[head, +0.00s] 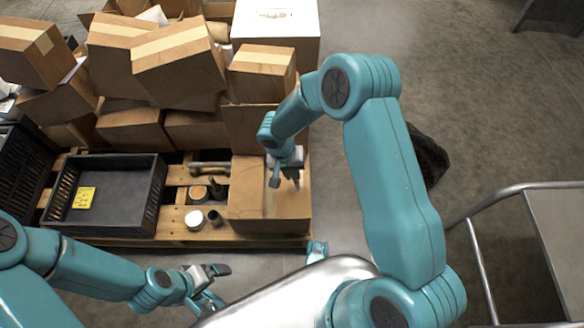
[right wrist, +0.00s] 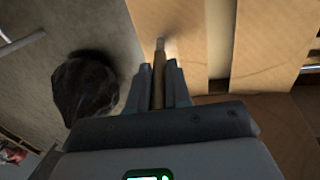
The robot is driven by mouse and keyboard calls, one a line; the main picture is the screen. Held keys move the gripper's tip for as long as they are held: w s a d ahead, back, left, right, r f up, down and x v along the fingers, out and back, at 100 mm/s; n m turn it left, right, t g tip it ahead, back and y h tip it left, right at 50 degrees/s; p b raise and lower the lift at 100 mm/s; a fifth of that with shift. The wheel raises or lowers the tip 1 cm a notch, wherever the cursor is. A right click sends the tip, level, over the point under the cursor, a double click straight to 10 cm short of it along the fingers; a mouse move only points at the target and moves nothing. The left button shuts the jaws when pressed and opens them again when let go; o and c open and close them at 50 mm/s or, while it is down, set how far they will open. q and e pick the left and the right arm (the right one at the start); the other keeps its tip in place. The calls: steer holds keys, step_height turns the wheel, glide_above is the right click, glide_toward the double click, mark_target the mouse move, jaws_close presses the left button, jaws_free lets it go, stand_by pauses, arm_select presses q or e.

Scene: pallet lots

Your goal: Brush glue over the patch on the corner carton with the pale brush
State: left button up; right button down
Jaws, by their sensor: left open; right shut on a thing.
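The corner carton (head: 247,207) is a closed brown box at the pallet's front right corner. A paler strip (right wrist: 220,40) runs across its top in the right wrist view; I cannot tell whether it is tape or the patch. My right gripper (head: 287,174) is above the carton's top. In the right wrist view my right gripper (right wrist: 158,88) is shut on the brush (right wrist: 159,60), which has a tan handle and a greyish tip. The tip is left of the pale strip; contact with the carton is unclear. My left gripper (head: 218,284) is open and empty in front of the pallet.
Small pots, one white-topped (head: 195,219) and one tan-topped (head: 198,192), stand left of the carton on the wooden pallet (head: 170,205). A black crate (head: 120,196) with a yellow label is further left. Stacked cartons (head: 180,70) rise behind. A metal cart (head: 480,265) stands at right.

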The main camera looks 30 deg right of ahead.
steer(key=shift+w, duration=0.1)
steer(key=shift+w+d+f, duration=0.1)
steer(key=shift+w+d, duration=0.2)
steer(key=shift+w, duration=0.2)
steer(key=shift+w+d, duration=0.25)
steer(key=shift+w, duration=0.25)
steer(key=shift+s+a+b, duration=0.3)
steer(key=shift+s, duration=0.25)
steer(key=shift+s+a+b, duration=0.25)
steer(key=shift+s+b, duration=0.05)
steer(key=shift+s, duration=0.2)
